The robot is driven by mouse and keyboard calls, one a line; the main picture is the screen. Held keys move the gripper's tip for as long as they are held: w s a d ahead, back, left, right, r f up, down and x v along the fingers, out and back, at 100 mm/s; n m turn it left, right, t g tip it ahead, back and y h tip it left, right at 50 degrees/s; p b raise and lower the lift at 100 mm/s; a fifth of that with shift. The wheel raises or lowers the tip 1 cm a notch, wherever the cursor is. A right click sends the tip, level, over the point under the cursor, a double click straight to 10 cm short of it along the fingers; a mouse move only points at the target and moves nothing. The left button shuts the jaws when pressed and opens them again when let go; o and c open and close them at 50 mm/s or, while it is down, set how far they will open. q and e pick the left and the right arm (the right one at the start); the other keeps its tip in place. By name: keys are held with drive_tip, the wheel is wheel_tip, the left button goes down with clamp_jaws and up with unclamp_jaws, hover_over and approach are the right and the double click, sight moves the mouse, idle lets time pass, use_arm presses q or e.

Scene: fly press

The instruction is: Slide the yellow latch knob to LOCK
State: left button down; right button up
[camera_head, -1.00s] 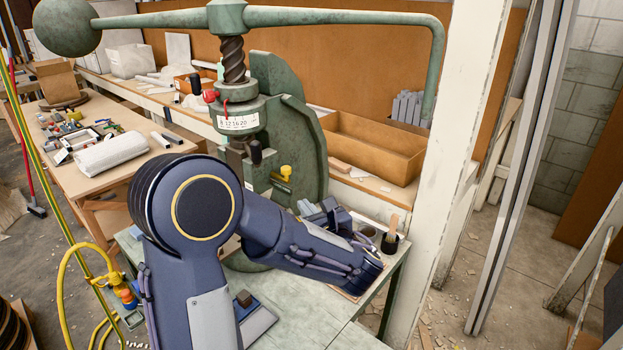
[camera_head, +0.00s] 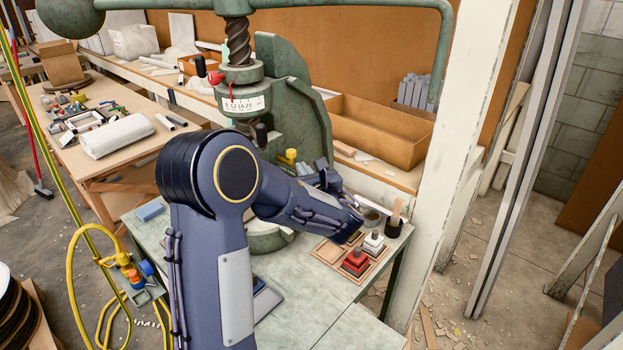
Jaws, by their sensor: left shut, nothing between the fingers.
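The yellow latch knob (camera_head: 291,155) sits low on the green fly press (camera_head: 290,85), at the right of its column, partly hidden behind my arm. My left gripper (camera_head: 312,171) is just right of and slightly below the knob in the picture. It is shut and empty. My forearm and wrist hide much of the latch area, so I cannot tell whether the fingertips touch the knob. No LOCK marking is readable. My right gripper is out of view.
A wooden tray (camera_head: 322,252) with red and white stepped blocks lies on the press table, beside a dark cup (camera_head: 394,228). A white post (camera_head: 455,150) stands close on the right. A cardboard box (camera_head: 375,135) is on the bench behind.

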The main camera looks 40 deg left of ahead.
sight(292, 156)
use_arm(q)
drive_tip(key=p+x, duration=0.1)
drive_tip(key=x, duration=0.4)
drive_tip(key=shift+a+b, duration=0.3)
drive_tip(key=shift+b, duration=0.05)
drive_tip(key=shift+a+r+b, duration=0.15)
drive_tip(key=shift+a+b, duration=0.35)
drive_tip(key=shift+a, duration=0.45)
